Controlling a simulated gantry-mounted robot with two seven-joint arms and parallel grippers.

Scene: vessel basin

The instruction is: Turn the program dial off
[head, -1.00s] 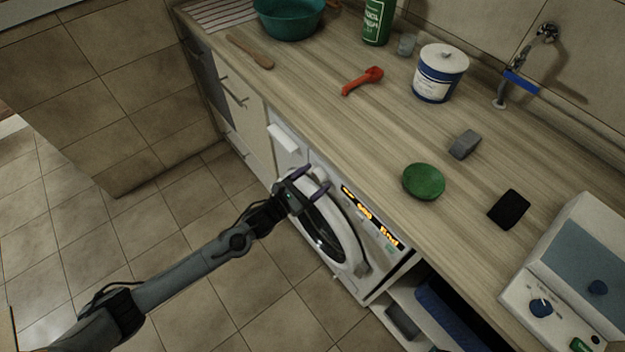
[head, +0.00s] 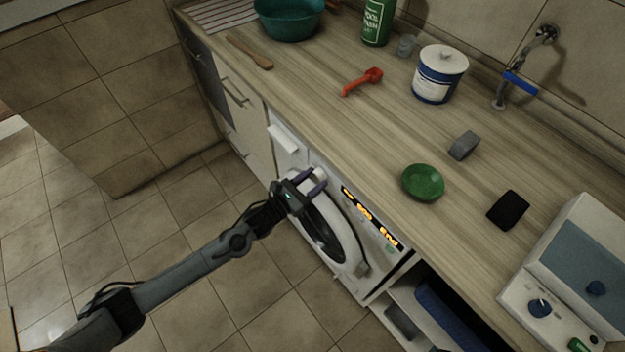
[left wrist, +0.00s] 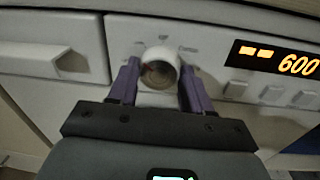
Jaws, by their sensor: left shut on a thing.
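The white washing machine stands under the counter, its round door (head: 352,238) facing the floor side. The program dial (left wrist: 159,68) is a round white knob on the machine's front panel, with small printed marks around it. My left gripper (head: 313,180) is at this panel, above the door. In the left wrist view its two purple fingers (left wrist: 159,84) stand on either side of the dial and are shut on it. The display (left wrist: 285,60) is lit orange and reads 600. My right gripper is not in view.
A detergent drawer (left wrist: 50,55) lies left of the dial and several buttons (left wrist: 270,93) lie to its right. The tiled floor is clear.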

